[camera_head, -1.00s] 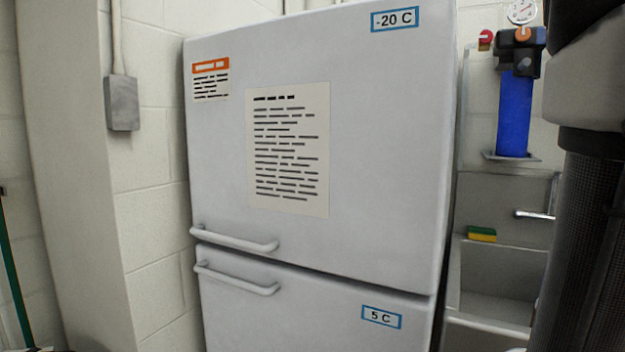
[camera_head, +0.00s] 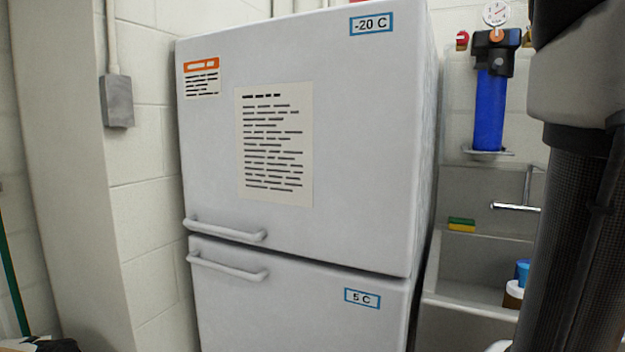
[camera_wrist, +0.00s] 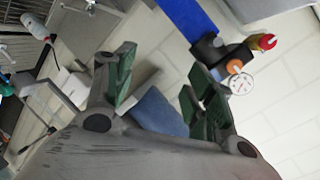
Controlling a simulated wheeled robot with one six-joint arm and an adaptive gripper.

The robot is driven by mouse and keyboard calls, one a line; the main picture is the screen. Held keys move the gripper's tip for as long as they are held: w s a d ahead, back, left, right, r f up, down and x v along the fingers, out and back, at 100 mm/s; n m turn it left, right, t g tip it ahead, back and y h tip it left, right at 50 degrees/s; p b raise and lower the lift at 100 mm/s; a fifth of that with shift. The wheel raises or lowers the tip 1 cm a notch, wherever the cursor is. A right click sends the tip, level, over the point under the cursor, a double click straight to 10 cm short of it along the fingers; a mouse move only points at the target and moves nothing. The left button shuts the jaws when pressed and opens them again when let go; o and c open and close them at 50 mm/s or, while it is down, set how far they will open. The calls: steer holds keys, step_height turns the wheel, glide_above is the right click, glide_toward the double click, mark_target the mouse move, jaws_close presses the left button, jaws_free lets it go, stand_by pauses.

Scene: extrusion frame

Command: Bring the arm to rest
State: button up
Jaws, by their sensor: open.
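My gripper (camera_wrist: 160,82) shows in the wrist view with its two green-padded fingers spread apart. A blue-grey shape lies between the finger bases; I cannot tell whether it is part of the gripper or something behind it. No held object can be made out at the fingertips. Beyond the fingers are the blue water filter (camera_wrist: 188,14) and its round gauge (camera_wrist: 241,84), seen tilted. In the head view part of my arm (camera_head: 575,210) fills the right edge, and my gripper is out of sight there.
A white fridge-freezer (camera_head: 330,230) with both doors shut stands ahead. To its right are the wall-mounted blue filter (camera_head: 489,110) and a sink (camera_head: 470,262) with a yellow-green sponge (camera_head: 461,224). Small containers (camera_head: 515,292) stand by the sink. A grey wall box (camera_head: 117,101) is at left.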

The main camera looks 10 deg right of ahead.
steer(key=s+a+f+n+g+y, duration=0.1)
steer(key=a+f+n+g+y, duration=0.15)
steer(key=a+f, duration=0.4)
steer(key=s+a+f+n+g+y, duration=0.1)
steer(key=a+f+n, duration=0.25)
steer(key=f, duration=0.65)
steer(key=a+f+n+g+y, duration=0.1)
steer(key=a+f+n+y, duration=0.1)
steer(key=a+f+n, duration=0.45)
steer(key=s+a+f+n+g+y, duration=0.1)
steer(key=s+a+f+n+y, duration=0.1)
steer(key=a+f, duration=0.6)
steer(key=s+a+f+n+g+y, duration=0.1)
steer(key=s+a+f+n, duration=0.4)
steer(key=a+f, duration=0.3)
steer(key=shift+s+f+g+y, duration=0.15)
steer(key=shift+f+g+y, duration=0.2)
steer(key=shift+f, duration=0.05)
